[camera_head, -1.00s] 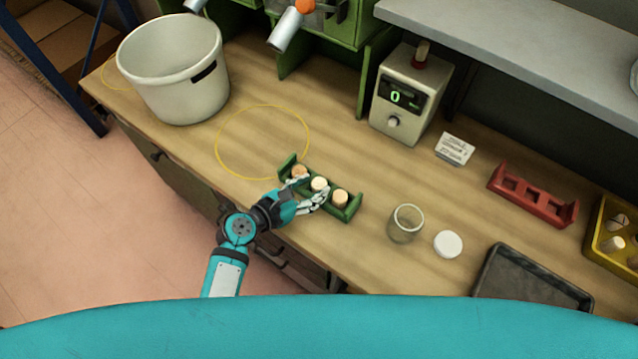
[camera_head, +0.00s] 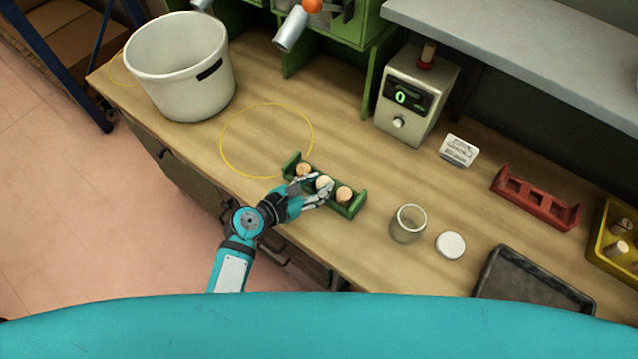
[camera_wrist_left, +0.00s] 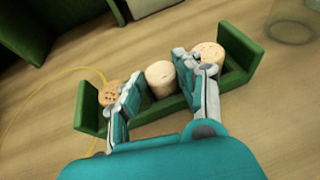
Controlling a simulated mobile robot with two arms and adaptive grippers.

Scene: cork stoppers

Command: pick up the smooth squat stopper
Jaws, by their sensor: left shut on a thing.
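A small green rack (camera_head: 357,205) holds three pale cork stoppers in a row. The middle stopper (camera_head: 323,182) looks smooth and short; it also shows in the left wrist view (camera_wrist_left: 160,78). The left stopper (camera_wrist_left: 113,93) has dark pits on its top. The right stopper (camera_wrist_left: 208,53) shows faint specks on top. My left gripper (camera_head: 314,187) reaches in from the front of the rack and is shut on the middle stopper, one finger on each side. The fingers partly hide the outer stoppers in the wrist view. The middle stopper's lower end is hidden. My right gripper is not in view.
A glass jar (camera_head: 408,224) and white lid (camera_head: 450,245) stand right of the rack. A dark tray (camera_head: 490,270), red rack (camera_head: 535,200) and yellow crate (camera_head: 597,245) lie farther right. A big white pot (camera_head: 180,75) stands left, near a yellow ring (camera_head: 224,155).

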